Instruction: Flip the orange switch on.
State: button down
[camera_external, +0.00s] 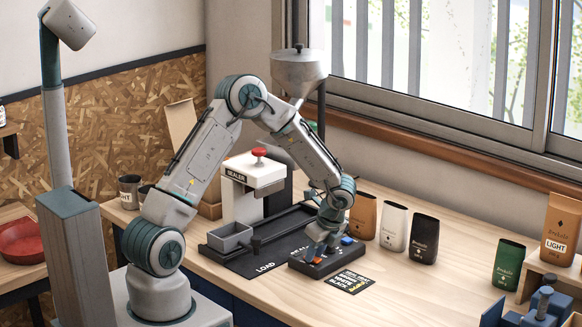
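The black switch box (333,258) lies on the wooden table in front of the sealer. A small orange switch (314,260) shows near its front left part, and a blue switch (347,240) sits at its back right. My gripper (319,248) points down over the left part of the box, right at the orange switch. I cannot tell whether it touches the switch or which way the switch is set. The fingers are small and partly hidden by the wrist, so their opening cannot be made out.
A white sealer (252,185) with a red knob stands behind a black tray holding a grey bin (230,237). Orange, white and black bags (395,227) stand right of the box. A black printed card (349,281) lies in front.

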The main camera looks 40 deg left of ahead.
jog(key=shift+d+f+y+b, duration=0.25)
jog(key=shift+y+b, duration=0.25)
jog(key=shift+b, duration=0.5)
jog(key=shift+y+b, duration=0.3)
jog(key=shift+b, duration=0.05)
jog(key=shift+r, duration=0.15)
jog(key=c, duration=1.2)
grip_release()
jog(key=shift+c, duration=0.2)
jog(key=b+v, duration=0.1)
jog(key=v, duration=1.3)
jog(key=shift+b, duration=0.35)
